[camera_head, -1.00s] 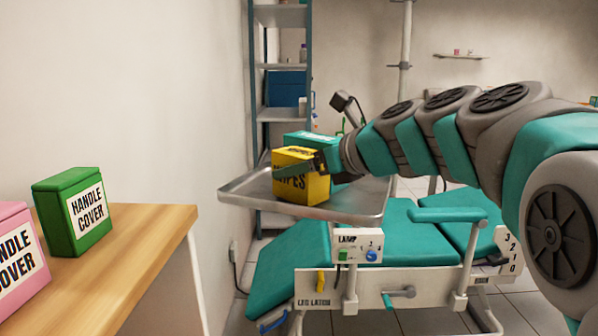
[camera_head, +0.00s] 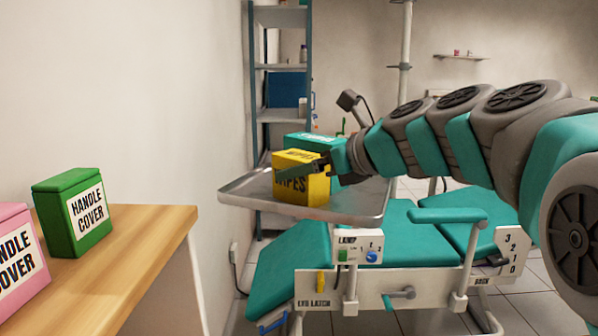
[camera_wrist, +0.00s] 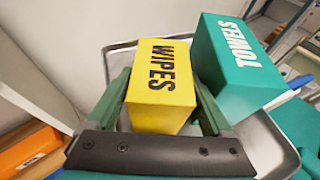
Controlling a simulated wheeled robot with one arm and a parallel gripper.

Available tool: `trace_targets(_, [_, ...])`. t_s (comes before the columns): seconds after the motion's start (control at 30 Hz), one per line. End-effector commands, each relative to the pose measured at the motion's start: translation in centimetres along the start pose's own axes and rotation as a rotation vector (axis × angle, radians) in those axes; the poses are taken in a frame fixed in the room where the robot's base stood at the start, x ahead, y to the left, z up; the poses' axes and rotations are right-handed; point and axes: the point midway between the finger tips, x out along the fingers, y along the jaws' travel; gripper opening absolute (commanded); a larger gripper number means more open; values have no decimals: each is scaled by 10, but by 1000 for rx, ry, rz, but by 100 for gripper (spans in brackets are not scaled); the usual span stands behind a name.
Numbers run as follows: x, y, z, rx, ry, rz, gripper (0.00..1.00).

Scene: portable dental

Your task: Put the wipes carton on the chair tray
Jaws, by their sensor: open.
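The yellow wipes carton (camera_head: 312,190) stands upright on the metal chair tray (camera_head: 240,190), near its left half. In the wrist view the wipes carton (camera_wrist: 162,80) sits between the two green fingers of my gripper (camera_wrist: 162,100), and the tray rim (camera_wrist: 122,46) shows around it. My gripper (camera_head: 304,170) is open around the carton in the head view, reaching in from the right. The carton's underside and its contact with the tray are partly hidden in the wrist view.
A teal towels carton (camera_wrist: 238,65) stands on the tray right beside the wipes carton. A green handle cover box (camera_head: 72,212) and a pink one (camera_head: 18,250) stand on the wooden counter (camera_head: 150,235) at left. A shelf rack (camera_head: 280,115) stands behind the tray.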

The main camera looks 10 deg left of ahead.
Motion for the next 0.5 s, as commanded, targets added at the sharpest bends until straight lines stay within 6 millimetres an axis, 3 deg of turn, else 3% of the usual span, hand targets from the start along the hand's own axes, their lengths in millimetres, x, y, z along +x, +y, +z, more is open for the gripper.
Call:
trace_targets(0.3, [-66, -1, 1, -1, -2, -4, 85])
trace_targets(0.5, [-96, 0, 1, -1, -2, -3, 85])
